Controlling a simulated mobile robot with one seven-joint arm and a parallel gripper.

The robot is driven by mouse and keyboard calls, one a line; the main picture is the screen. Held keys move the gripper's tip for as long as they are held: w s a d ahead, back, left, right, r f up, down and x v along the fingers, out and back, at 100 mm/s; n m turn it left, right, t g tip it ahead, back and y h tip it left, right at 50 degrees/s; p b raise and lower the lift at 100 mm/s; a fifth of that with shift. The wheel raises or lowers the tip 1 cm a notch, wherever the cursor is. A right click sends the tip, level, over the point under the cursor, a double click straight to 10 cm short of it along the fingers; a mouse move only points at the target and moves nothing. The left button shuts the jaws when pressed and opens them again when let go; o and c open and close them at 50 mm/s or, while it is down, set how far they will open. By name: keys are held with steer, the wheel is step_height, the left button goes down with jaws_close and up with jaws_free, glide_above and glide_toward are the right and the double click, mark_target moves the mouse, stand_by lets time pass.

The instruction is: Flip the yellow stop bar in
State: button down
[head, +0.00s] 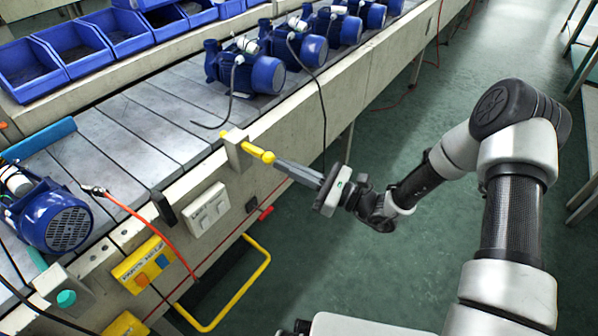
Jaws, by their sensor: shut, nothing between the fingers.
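The yellow stop bar (260,154) shows as a short yellow rod with a rounded end, sticking out of a pale block (236,150) on the front edge of the conveyor. A small yellow tip also shows at the block's far side, by the belt. My gripper (277,162) is shut, with its grey fingers pointing left at the bar's rounded outer end. The fingertips are at or very near that end; I cannot tell whether they touch. Nothing shows between the fingers.
Several blue pumps (245,70) stand on the conveyor (150,120), with loose cables hanging over its edge. Another pump (50,215) is at the left. A yellow button box (143,265), a white switch plate (207,210) and a yellow floor-level frame (262,270) are at the front.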

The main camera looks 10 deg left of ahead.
mark_target(267, 155)
steer(key=a, duration=0.2)
steer(key=w+a, duration=0.2)
steer(key=a, duration=0.1)
steer(key=shift+w+a, duration=0.1)
steer(key=shift+a, duration=0.25)
steer(key=shift+w+a, duration=0.15)
steer(key=shift+a, duration=0.15)
steer(key=shift+r, duration=0.1)
steer(key=shift+w, duration=0.1)
steer(key=shift+d, duration=0.15)
steer(key=p+v, duration=0.1)
steer(key=v, duration=1.3)
steer(key=shift+s+p, duration=0.2)
steer(key=shift+p, duration=0.1)
